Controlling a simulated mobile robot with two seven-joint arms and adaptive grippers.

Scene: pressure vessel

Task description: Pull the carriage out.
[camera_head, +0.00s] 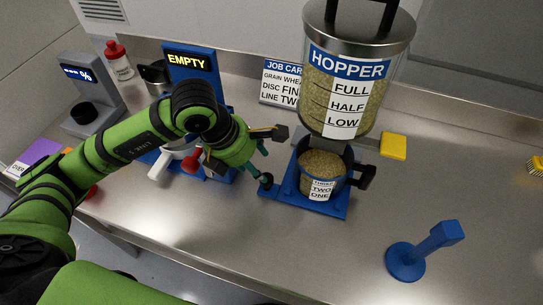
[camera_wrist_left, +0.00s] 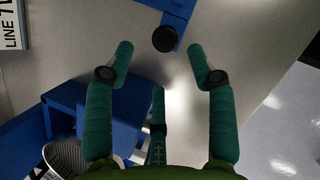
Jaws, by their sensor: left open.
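The carriage (camera_head: 300,201) looks to be the blue base under the hopper, with a glass jug of grain (camera_head: 322,164) standing on it. A black knob (camera_head: 266,181) sticks out at its left corner. In the left wrist view the knob (camera_wrist_left: 165,38) sits on a blue arm, ahead of and between the fingertips. My left gripper (camera_head: 263,162) is open, its teal fingers close to the knob. In the left wrist view the gripper (camera_wrist_left: 160,58) is empty, and I see no contact with the knob. My right gripper is not in view.
The hopper (camera_head: 343,100) of grain hangs above the jug, with a yellow-ended slide (camera_head: 393,146) beside it. A blue stand with an EMPTY display (camera_head: 188,62) is behind my left arm. A blue post (camera_head: 425,250) stands front right. Bench between is clear.

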